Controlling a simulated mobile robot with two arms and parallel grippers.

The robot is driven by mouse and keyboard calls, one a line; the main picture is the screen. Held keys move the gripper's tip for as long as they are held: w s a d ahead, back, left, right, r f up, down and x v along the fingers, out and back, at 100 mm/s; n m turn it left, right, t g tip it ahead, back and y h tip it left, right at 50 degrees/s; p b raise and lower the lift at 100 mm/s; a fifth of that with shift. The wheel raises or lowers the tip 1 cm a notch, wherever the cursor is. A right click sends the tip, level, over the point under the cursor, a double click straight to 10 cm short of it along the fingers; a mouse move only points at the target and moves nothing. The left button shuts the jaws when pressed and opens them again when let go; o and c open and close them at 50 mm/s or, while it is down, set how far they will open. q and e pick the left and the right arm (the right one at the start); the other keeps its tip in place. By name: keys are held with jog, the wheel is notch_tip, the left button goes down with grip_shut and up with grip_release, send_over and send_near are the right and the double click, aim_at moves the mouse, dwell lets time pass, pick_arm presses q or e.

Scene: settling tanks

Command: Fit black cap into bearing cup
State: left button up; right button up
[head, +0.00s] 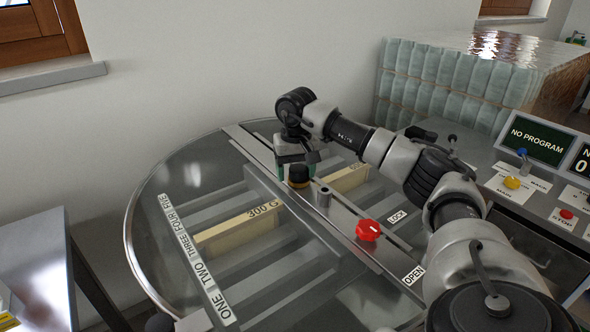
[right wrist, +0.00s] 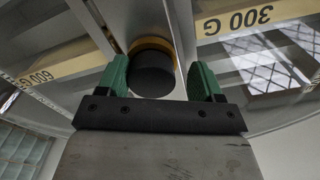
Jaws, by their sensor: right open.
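The black cap (head: 298,176) stands on the metal crossbar over the round tank. In the right wrist view the black cap (right wrist: 153,78) shows with a yellow-orange ring (right wrist: 151,44) around or beneath it. I cannot tell whether this ring is the bearing cup or part of the cap. My right gripper (head: 297,167) is open over the crossbar. In the wrist view its green fingers (right wrist: 157,76) are spread on both sides of the cap, with gaps visible. My left gripper is not in view.
A short grey metal post (head: 323,197) and a red knob (head: 367,230) stand farther along the crossbar (head: 345,215). A control panel (head: 540,190) is at right, a grey table (head: 35,270) at left.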

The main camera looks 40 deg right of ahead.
aim_at(299, 168)
jog(key=shift+s+d+f, duration=0.15)
jog(key=shift+s+f, duration=0.15)
jog(key=shift+f, duration=0.35)
jog(key=shift+r, duration=0.3)
notch_tip(299, 168, up, 13)
jog(key=p, duration=0.1)
jog(key=shift+d, duration=0.3)
jog(key=shift+w, duration=0.15)
